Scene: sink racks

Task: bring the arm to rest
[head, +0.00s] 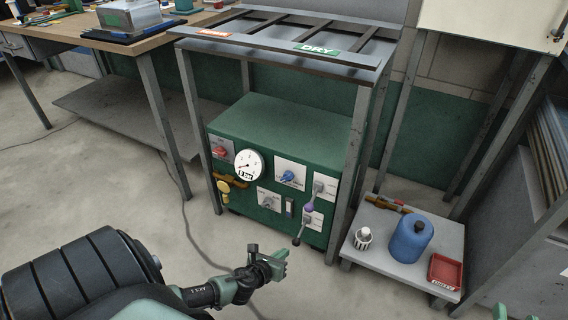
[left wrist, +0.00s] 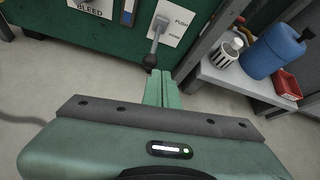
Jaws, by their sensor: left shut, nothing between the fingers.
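My left gripper (head: 281,260) is shut and empty in front of the green machine (head: 290,130), low over the floor. In the left wrist view the closed green fingers (left wrist: 161,88) point at the machine's front, just below a lever with a dark knob (left wrist: 150,61) beside a PUSH label. I cannot tell whether the fingertips touch the knob. Of my right gripper (head: 514,314) only two green tips show at the bottom right edge of the head view, apart from each other. The rest of it is out of frame.
A metal rack (head: 270,50) with a DRY label stands over the machine. A workbench (head: 120,42) stands at left. Open floor (head: 120,190) lies in front.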

